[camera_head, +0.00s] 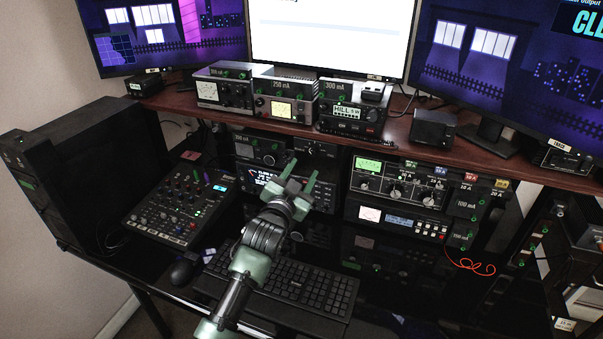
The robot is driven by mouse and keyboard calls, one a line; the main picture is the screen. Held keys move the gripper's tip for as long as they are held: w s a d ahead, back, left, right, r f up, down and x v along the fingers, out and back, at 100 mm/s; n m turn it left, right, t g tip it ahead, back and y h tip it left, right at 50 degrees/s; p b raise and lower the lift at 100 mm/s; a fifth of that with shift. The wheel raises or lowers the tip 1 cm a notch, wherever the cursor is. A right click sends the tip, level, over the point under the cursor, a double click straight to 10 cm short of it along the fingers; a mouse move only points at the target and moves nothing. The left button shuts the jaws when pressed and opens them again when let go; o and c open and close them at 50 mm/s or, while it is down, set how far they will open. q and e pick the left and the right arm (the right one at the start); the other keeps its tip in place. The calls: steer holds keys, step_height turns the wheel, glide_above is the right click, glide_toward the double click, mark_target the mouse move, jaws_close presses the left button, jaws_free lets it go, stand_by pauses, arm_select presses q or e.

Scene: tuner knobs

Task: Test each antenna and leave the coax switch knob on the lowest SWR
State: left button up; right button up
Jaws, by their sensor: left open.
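My left gripper (301,174) is open and empty, its two pale green fingers pointing up toward the stacked radio units under the shelf. The fingers cover part of the unit with a lit display (262,178). A dark box with a knob (316,150) sits just above and behind the fingertips; I cannot tell whether it is the coax switch. Units with meters stand on the shelf: one with a white dial (209,91) and one with a yellowish dial (283,110). Their needles are too small to read. My right gripper is not in view.
A mixer (178,206) lies left of my left arm, and a keyboard (318,289) lies below the gripper. A rack unit with a green display and several knobs (398,188) stands to the right. A red cable (471,267) lies on the dark desk. The shelf edge (480,161) overhangs the units.

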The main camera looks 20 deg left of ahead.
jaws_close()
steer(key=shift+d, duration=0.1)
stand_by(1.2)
